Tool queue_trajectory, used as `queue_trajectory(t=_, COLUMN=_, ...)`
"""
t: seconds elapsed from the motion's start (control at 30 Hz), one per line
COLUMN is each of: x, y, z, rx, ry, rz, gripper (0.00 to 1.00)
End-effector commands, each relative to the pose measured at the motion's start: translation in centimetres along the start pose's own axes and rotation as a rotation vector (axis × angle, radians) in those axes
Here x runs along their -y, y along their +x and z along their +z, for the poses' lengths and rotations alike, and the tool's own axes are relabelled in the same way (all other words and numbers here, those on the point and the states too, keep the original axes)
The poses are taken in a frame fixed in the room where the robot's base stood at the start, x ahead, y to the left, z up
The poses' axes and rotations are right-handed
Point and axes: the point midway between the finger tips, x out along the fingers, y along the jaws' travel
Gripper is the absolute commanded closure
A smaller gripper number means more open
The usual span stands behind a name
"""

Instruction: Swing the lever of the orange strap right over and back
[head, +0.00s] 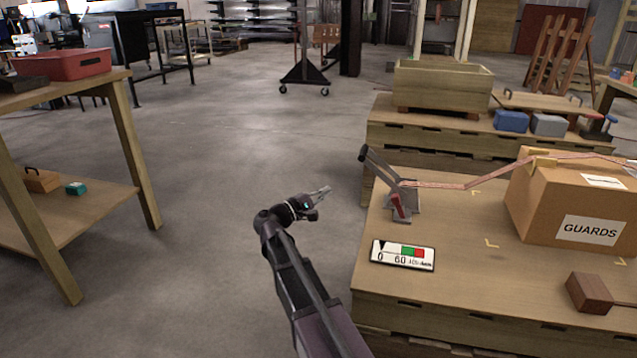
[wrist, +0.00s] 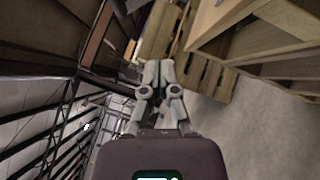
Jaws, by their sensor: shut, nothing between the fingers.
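The orange strap (head: 465,185) runs from a grey ratchet (head: 408,199) up and over a cardboard box (head: 545,208) marked GUARDS. The ratchet stands on the wooden bench at its left part. Its lever (head: 378,163) slants up and left from the ratchet and ends in a dark grip. A red part (head: 397,206) shows on the ratchet's front. My gripper (head: 324,191) is shut and empty, in the air left of the bench and apart from the lever. In the wrist view my gripper (wrist: 160,75) shows with its fingers together; neither lever nor strap is clear there.
A gauge plate (head: 402,254) with green and red fields lies at the bench's front left. A brown block (head: 592,293) lies at the front right. A wooden crate (head: 441,84) stands on pallets behind. The floor left of the bench is open.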

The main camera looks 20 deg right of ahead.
Motion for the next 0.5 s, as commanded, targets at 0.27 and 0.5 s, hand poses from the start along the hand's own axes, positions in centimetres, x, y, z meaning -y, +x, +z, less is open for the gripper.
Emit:
queue_trajectory(t=0.27, x=4.5, y=0.0, z=3.8, rx=-0.05, ry=0.11, rz=-0.348, gripper=1.0)
queue_trajectory(t=0.5, x=8.4, y=-2.2, z=6.4, rx=-0.082, ry=0.205, rz=-0.678, gripper=1.0)
